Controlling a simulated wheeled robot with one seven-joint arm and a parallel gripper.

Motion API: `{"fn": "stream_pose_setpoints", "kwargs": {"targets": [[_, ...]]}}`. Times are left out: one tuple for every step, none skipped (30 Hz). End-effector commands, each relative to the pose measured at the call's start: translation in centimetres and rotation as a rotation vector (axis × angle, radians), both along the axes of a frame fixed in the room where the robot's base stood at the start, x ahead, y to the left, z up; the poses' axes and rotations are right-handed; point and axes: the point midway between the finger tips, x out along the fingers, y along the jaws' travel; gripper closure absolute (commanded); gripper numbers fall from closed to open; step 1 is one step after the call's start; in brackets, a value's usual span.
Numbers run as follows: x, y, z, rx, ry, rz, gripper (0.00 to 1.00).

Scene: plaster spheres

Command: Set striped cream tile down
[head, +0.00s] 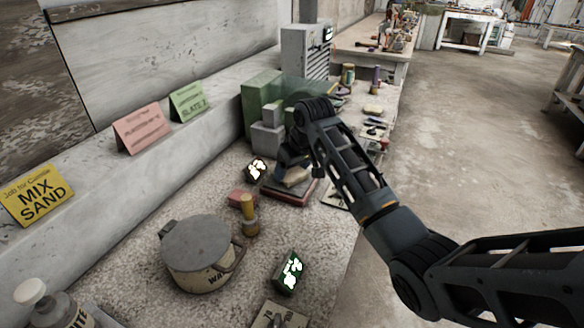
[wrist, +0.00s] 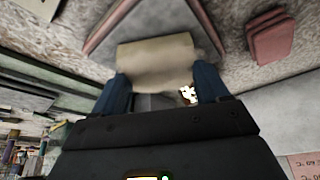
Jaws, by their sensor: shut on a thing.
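The cream tile (wrist: 155,58) is between the two blue fingers of my gripper (wrist: 162,76) in the wrist view. The gripper is shut on it, and its stripes are hard to make out. In the head view the tile (head: 298,177) shows as a pale block beside my gripper (head: 288,160), which is partly hidden by my own arm. It is over a dark tray with a reddish edge (head: 290,195). That edge also shows behind the tile in the wrist view (wrist: 103,30). I cannot tell whether the tile touches the tray.
Green boxes (head: 262,95) and grey blocks (head: 267,138) stand behind my gripper. A dark green box (head: 289,271) sits near the front edge.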

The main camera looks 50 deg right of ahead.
Motion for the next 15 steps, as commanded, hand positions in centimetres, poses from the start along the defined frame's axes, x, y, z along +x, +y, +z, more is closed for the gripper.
{"fn": "stream_pose_setpoints", "kwargs": {"targets": [[0.01,0.0,-0.08,0.0,-0.001,0.0,0.65],[0.01,0.0,-0.14,0.0,-0.001,0.0,0.65],[0.01,0.0,-0.2,0.0,-0.001,0.0,0.65],[0.01,0.0,-0.26,0.0,-0.001,0.0,0.65],[0.01,0.0,-0.31,0.0,-0.001,0.0,0.65],[0.02,0.0,-0.33,0.0,-0.001,0.0,0.25],[0.01,-0.01,-0.3,0.0,-0.001,0.0,0.22],[0.01,0.0,-0.3,0.0,-0.001,0.0,0.19],[0.02,0.0,-0.31,0.0,-0.001,0.0,0.16],[0.01,0.0,-0.31,0.0,-0.001,0.0,0.13],[0.01,0.0,-0.31,0.0,0.0,0.0,0.1],[0.01,0.0,-0.31,0.0,0.0,0.0,0.06],[0.0,0.0,-0.32,0.0,0.0,0.0,0.03],[0.0,0.0,-0.32,0.0,0.0,0.0,0.0],[0.0,0.0,-0.32,0.0,0.0,0.0,0.0]]}}
